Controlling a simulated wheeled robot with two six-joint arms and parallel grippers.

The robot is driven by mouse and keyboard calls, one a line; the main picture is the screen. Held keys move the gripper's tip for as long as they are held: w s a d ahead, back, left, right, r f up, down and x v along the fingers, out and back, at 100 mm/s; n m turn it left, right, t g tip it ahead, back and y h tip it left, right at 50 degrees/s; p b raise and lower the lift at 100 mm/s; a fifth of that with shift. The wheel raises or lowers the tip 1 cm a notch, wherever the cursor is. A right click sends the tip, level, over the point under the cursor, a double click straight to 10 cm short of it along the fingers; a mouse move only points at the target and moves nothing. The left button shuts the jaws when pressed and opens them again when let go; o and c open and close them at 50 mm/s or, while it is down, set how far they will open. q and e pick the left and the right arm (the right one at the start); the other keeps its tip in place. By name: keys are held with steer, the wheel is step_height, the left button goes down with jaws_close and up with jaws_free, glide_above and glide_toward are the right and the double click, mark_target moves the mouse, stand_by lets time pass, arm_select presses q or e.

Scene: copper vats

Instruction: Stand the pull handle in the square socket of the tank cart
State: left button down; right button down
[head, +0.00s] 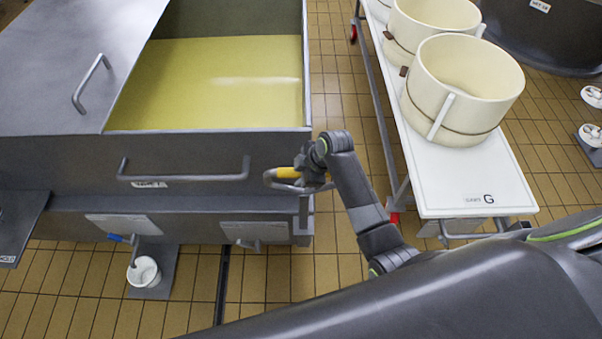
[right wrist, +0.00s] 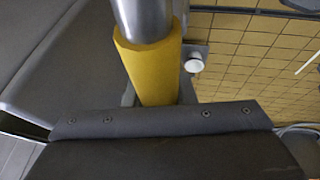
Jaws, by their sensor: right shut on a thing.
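The tank cart (head: 210,150) is a big grey steel vat with yellow liquid in it, at the left of the head view. My right gripper (head: 312,172) is shut on the pull handle (head: 288,172) beside the cart's near right corner. The handle shows a yellow grip and a steel loop in the head view. In the right wrist view its yellow sleeve (right wrist: 155,75) and a steel tube stand at the jaws. The handle's lower end and the square socket cannot be made out clearly. My left gripper is not in view.
A white-topped bench (head: 480,190) with cream round moulds (head: 465,85) stands to the right, with tiled floor between it and the cart. A white cup (head: 143,271) sits under a blue-handled tap (head: 125,238) at the cart's front. A dark vat (head: 550,30) is at the far right.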

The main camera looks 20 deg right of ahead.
steer(key=shift+w, duration=0.1)
steer(key=c, duration=1.1)
jaws_free()
steer(key=shift+s+f, duration=0.2)
steer(key=b+v, duration=0.1)
steer(key=v, duration=1.6)
steer(key=shift+r, duration=0.35)
